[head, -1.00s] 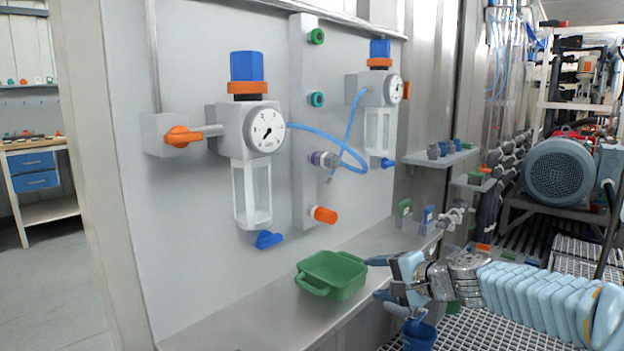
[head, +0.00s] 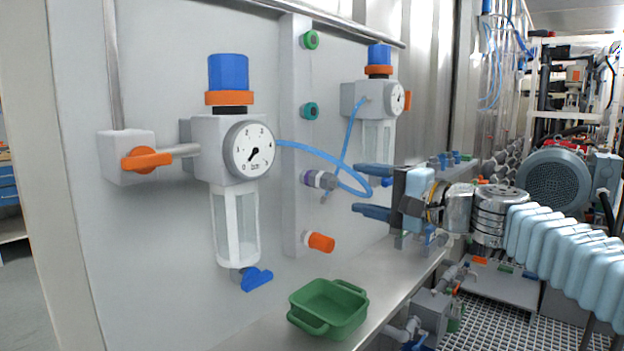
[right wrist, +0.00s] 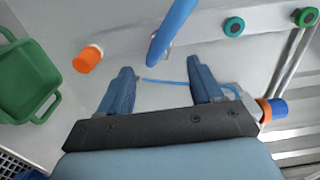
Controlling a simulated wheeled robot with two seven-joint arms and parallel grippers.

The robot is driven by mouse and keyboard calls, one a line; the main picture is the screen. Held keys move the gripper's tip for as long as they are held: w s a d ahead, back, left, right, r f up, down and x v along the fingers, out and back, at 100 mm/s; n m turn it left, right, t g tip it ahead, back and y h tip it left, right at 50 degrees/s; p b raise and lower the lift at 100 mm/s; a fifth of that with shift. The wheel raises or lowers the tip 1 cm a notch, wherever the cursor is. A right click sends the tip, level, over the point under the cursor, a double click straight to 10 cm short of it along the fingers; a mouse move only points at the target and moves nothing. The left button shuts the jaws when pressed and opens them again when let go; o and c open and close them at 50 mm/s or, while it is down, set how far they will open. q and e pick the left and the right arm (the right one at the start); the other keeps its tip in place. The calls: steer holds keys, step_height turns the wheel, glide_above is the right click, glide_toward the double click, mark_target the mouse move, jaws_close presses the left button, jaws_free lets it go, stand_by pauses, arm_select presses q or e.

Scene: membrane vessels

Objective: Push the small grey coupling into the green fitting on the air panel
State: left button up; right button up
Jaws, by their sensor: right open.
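The green fitting (head: 311,40) is at the strip's top, and also at the upper right of the right wrist view (right wrist: 306,17). My right gripper (head: 362,191) is open and empty, its fingers pointing at the panel just right of the coupling. My left gripper is not in view.
A gauge regulator (head: 235,150) is at left, another (head: 378,100) at right. A green tray (head: 328,308) stands on the shelf below.

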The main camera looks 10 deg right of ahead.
mark_target(339, 184)
steer(key=shift+w+a, duration=0.2)
steer(key=shift+p+x, duration=1.25)
steer(key=shift+x, duration=2.95)
steer(key=shift+b, duration=0.35)
jaws_close()
steer(key=shift+s+d, duration=0.1)
steer(key=shift+b+v, duration=1.2)
steer(key=shift+v, duration=1.65)
